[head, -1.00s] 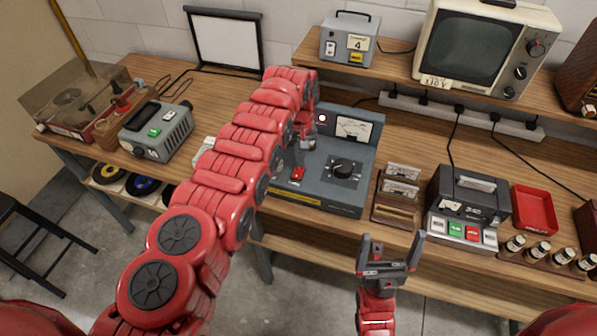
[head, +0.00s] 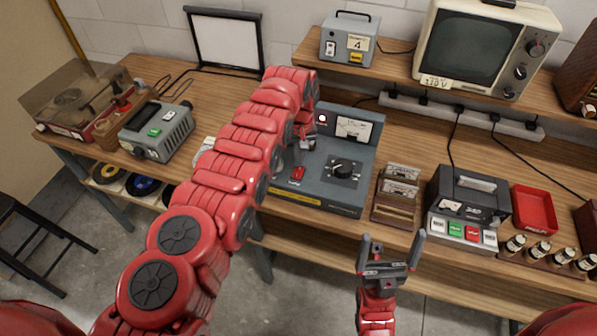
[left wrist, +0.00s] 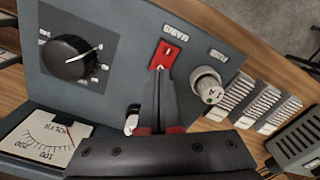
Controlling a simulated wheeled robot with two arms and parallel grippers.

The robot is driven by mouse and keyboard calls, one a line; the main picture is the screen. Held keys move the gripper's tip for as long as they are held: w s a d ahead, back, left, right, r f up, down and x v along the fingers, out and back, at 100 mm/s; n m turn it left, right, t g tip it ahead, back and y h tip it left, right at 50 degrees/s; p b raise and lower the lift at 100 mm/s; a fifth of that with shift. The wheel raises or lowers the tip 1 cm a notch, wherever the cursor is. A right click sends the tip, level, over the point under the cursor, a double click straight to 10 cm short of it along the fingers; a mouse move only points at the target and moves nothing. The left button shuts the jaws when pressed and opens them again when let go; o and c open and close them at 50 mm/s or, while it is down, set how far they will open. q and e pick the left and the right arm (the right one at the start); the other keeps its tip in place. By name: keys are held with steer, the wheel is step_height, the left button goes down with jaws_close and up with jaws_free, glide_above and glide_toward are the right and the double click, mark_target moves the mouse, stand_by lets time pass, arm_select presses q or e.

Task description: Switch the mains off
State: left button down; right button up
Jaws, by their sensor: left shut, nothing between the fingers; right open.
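The grey mains unit (head: 318,190) stands on the bench with a black knob (head: 342,167) and a meter (head: 353,128). Its red switch (head: 298,173) is on the sloping panel; in the left wrist view the red switch (left wrist: 167,55) sits by a "MAINS" label. I cannot tell its position surely. A pale round lamp (head: 322,118) is near the meter. My left gripper (left wrist: 161,72) is shut and empty, its tips right at the switch's near edge; contact is unclear. My arm partly hides it in the head view. My right gripper (head: 391,248) is open and empty before the bench.
A card rack (head: 396,198) and a dark device with coloured keys (head: 466,212) stand right of the unit. A grey box (head: 157,130) and a turntable (head: 72,97) are at left. A shelf (head: 440,88) with a television (head: 478,45) runs above.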

mark_target(300, 168)
arm_select(q)
steer(key=shift+f+b, duration=0.8)
steer(key=shift+f, duration=0.1)
stand_by(0.3)
steer(key=shift+r, duration=0.1)
step_height(300, 168, up, 7)
steer(key=p, duration=0.6)
stand_by(0.3)
